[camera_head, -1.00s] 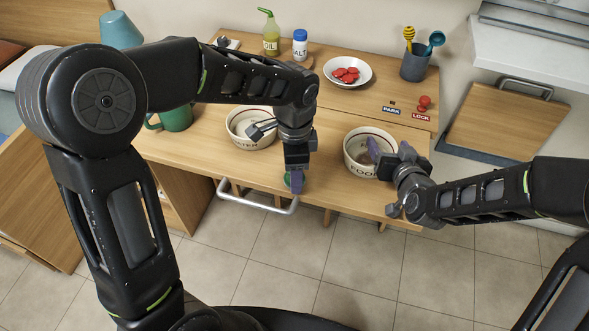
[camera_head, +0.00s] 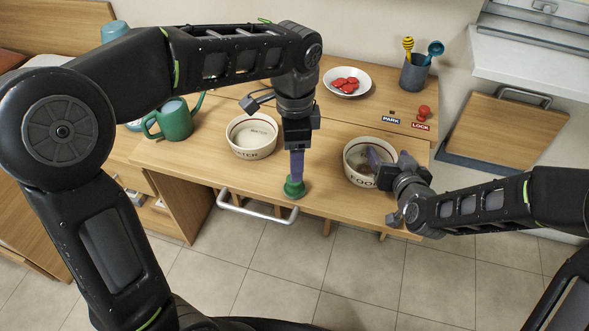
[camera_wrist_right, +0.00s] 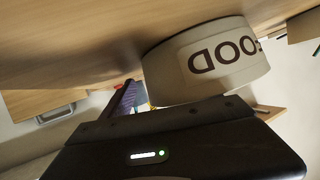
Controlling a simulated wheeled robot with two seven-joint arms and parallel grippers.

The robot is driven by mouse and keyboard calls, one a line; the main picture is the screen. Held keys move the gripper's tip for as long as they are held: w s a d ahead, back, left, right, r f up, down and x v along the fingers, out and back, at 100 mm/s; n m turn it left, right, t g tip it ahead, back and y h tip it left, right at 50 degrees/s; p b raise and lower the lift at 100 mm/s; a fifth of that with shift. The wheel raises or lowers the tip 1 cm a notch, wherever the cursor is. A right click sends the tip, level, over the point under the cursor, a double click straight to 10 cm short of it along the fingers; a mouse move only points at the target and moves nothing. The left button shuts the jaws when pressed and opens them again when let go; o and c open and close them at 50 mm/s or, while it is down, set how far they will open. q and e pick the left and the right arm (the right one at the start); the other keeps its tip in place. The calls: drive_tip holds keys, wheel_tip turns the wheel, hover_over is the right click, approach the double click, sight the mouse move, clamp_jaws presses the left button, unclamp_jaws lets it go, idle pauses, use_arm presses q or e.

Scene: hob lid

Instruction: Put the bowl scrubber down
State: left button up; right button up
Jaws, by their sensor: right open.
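The bowl scrubber (camera_head: 294,189), green with a round base, stands upright on the tabletop near its front edge. My left gripper (camera_head: 297,176) points down just over it, its purple finger ending at the scrubber's top; the fingers line up in this view, so their gap is hidden. The white FOOD bowl (camera_head: 359,180) stands to the right. My right gripper (camera_head: 383,165) is open at its rim, one purple finger over the bowl's inside. The wrist view shows the bowl's lettered wall (camera_wrist_right: 215,62) and a purple finger (camera_wrist_right: 124,98) close by.
The WATER bowl (camera_head: 252,150) stands left of the scrubber, with a green mug (camera_head: 175,122) further left. A plate of red pieces (camera_head: 346,81) and a utensil cup (camera_head: 414,74) are behind. A metal handle (camera_head: 258,210) juts out at the table's front.

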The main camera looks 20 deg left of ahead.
sight(294, 185)
use_arm(q)
drive_tip(key=shift+r, duration=1.65)
drive_tip(key=shift+o, duration=0.5)
drive_tip(key=shift+f, duration=0.15)
drive_tip(key=m, duration=0.9)
drive_tip(key=shift+w, duration=0.1)
drive_tip(key=shift+f, duration=0.1)
drive_tip(key=shift+f, duration=3.4)
drive_tip(key=shift+f, duration=0.1)
